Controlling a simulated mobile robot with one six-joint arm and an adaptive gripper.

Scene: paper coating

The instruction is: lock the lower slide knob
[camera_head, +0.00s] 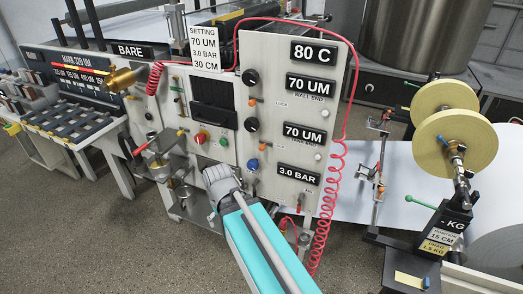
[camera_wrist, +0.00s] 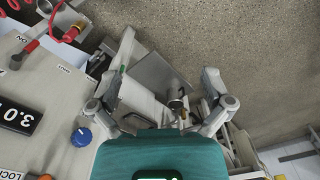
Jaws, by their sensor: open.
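My gripper (camera_wrist: 167,62) is open in the wrist view, its two fingers spread wide with no object held between them. Between and below the fingers is a small metal cylindrical fitting (camera_wrist: 177,103) on the machine's side; I cannot tell for sure if it is the lower slide knob. In the head view my wrist (camera_head: 219,180) is in front of the lower part of the control panel, and my fingers are hidden behind it. Metal slide parts (camera_head: 181,192) show just left of my wrist, low on the machine. The knob itself is too small to identify clearly there.
The white control panel (camera_head: 288,62) stands upright beside the arm, with a blue knob (camera_head: 252,164) and black knobs. A red coiled hose (camera_head: 326,218) hangs to the right. A red-knobbed lever (camera_head: 140,148) sticks out at left. Grey floor (camera_head: 110,240) is open in front.

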